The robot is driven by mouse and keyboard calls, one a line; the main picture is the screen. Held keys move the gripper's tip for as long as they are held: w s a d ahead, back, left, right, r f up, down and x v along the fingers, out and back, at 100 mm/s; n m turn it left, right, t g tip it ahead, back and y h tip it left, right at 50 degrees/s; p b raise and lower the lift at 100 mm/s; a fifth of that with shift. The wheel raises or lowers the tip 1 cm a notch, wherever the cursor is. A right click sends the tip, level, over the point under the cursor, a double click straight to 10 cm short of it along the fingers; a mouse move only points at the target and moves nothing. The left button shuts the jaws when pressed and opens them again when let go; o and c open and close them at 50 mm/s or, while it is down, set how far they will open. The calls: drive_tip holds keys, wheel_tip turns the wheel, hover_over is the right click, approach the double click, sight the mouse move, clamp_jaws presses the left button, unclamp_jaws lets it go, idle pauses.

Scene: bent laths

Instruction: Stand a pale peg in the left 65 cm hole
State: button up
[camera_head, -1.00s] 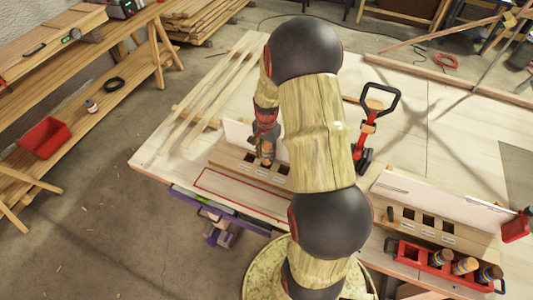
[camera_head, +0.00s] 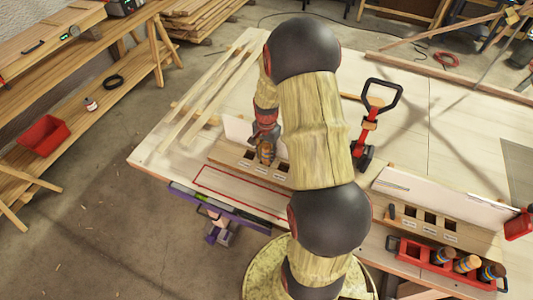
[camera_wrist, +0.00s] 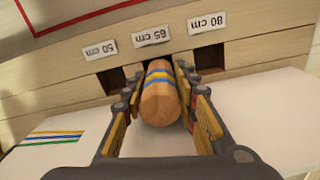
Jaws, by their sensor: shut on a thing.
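My gripper (camera_wrist: 158,105) is shut on a pale wooden peg (camera_wrist: 160,98) with blue and yellow bands. The wrist view looks down on its near end, between the two fingers. The peg is at the 65 cm place of the left rack (camera_head: 225,152), below the 65 cm label (camera_wrist: 151,36). It covers that hole, and I cannot tell whether its far end is inside. The 50 cm hole (camera_wrist: 115,79) and 80 cm hole (camera_wrist: 207,57) show dark on either side. In the head view my gripper (camera_head: 266,155) is over the left rack, partly behind my arm.
A right rack (camera_head: 465,236) with dark square holes stands on the table. A red tray (camera_head: 415,262) with banded pegs is in front of it. Long laths (camera_head: 215,95) lie at the table's left.

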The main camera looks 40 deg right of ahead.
sight(267, 146)
drive_tip(key=shift+f, duration=0.35)
drive_tip(key=o, duration=1.2)
drive_tip(key=shift+o, duration=0.3)
drive_tip(key=shift+r+p, duration=2.8)
drive_tip(key=shift+r, duration=1.75)
